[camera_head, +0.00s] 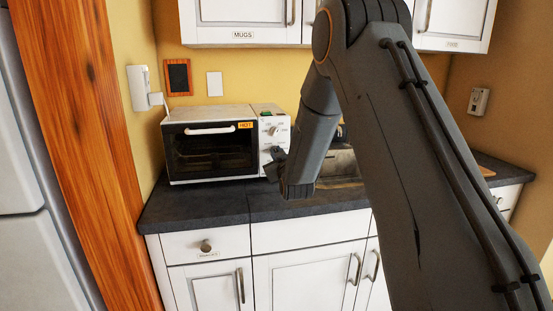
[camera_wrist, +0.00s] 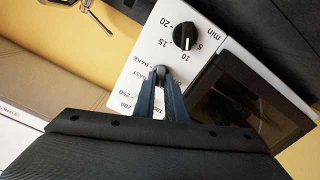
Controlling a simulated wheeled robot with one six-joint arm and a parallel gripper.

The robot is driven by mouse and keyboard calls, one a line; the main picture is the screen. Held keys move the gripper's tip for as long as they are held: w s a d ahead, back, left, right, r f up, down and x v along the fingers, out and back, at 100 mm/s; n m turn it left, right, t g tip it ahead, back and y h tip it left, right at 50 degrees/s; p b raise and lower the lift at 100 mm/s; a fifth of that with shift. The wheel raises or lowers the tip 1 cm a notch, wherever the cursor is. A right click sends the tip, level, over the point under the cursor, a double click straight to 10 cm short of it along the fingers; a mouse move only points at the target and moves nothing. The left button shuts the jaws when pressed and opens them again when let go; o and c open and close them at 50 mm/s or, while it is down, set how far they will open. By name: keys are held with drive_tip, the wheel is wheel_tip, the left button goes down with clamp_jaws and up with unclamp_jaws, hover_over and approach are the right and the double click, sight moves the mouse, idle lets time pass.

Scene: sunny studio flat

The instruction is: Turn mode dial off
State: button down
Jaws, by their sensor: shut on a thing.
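The toaster oven (camera_head: 210,147) stands on the dark counter, with a white control panel (camera_head: 268,121) on its right side. My gripper (camera_head: 275,163) is at the lower part of that panel. In the wrist view my gripper (camera_wrist: 160,80) has its blue-grey fingers closed on the dark mode dial (camera_wrist: 160,71), between the upside-down BAKE and TOAST labels. The fingers hide most of this dial, so its pointing direction cannot be read. The black timer dial (camera_wrist: 185,38), marked in minutes, is beside it and apart from the fingers.
An orange HOT label (camera_head: 245,125) is on the oven's front. The oven's dark glass door (camera_wrist: 240,95) is close to my gripper in the wrist view. White cabinets (camera_head: 245,22) hang above. The counter (camera_head: 205,200) is clear in front of the oven.

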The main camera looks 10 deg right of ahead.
drive_tip(key=n+b, duration=0.2)
drive_tip(key=n, duration=0.2)
drive_tip(key=n+b, duration=0.2)
drive_tip(key=n, duration=0.2)
drive_tip(key=n+b, duration=0.2)
drive_tip(key=n, duration=0.3)
drive_tip(key=shift+a+f, duration=0.15)
drive_tip(key=shift+f, duration=0.1)
drive_tip(key=shift+n, duration=0.3)
drive_tip(key=c, duration=1.8)
unclamp_jaws()
drive_tip(key=s+b, duration=0.1)
drive_tip(key=s, duration=0.7)
